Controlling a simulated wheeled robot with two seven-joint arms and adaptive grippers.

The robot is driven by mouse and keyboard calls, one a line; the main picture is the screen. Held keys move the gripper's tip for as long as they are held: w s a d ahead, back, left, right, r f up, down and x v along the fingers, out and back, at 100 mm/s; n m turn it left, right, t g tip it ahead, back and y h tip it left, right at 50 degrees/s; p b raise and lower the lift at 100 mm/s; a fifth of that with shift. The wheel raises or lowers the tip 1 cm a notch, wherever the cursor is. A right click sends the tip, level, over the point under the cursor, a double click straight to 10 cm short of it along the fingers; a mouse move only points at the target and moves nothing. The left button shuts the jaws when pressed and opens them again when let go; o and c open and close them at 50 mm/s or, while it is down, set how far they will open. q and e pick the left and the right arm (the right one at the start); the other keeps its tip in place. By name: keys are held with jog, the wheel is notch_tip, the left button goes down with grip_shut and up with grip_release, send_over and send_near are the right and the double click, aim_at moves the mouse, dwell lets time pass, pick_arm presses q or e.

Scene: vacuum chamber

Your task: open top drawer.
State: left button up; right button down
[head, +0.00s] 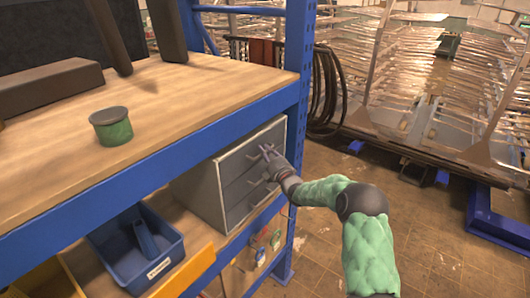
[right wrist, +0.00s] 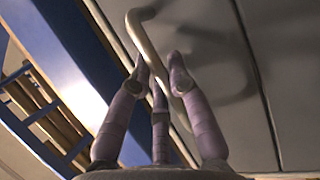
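A grey cabinet (head: 200,196) with several stacked drawers stands on the lower shelf of the blue rack. The top drawer (head: 243,158) looks flush with the cabinet front. My right gripper (head: 266,152) is at the front of the top drawer, by its handle. In the right wrist view, the handle (right wrist: 153,47) is a bent metal bar passing between the fingertips of my right gripper (right wrist: 160,64). Whether the fingers press on the bar or only stand around it is unclear. My left gripper is not in view.
A blue bin (head: 137,252) sits left of the cabinet on the lower shelf. A green tin (head: 111,126) stands on the wooden top (head: 190,95). A blue rack post (head: 298,70) rises close behind my right gripper. The floor (head: 320,240) to the right is open.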

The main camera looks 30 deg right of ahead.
jog(key=shift+f, duration=0.1)
jog(key=s+d+b, duration=0.4)
jog(key=s+b, duration=0.3)
jog(key=s, duration=0.2)
jog(key=s+d+b, duration=0.4)
jog(key=s+b, duration=0.4)
jog(key=s, duration=0.2)
jog(key=shift+s, duration=0.3)
jog(key=shift+f, duration=0.1)
jog(key=c, duration=1.1)
grip_release()
jog(key=shift+c, duration=0.2)
jog(key=s+f, duration=0.2)
jog(key=s, duration=1)
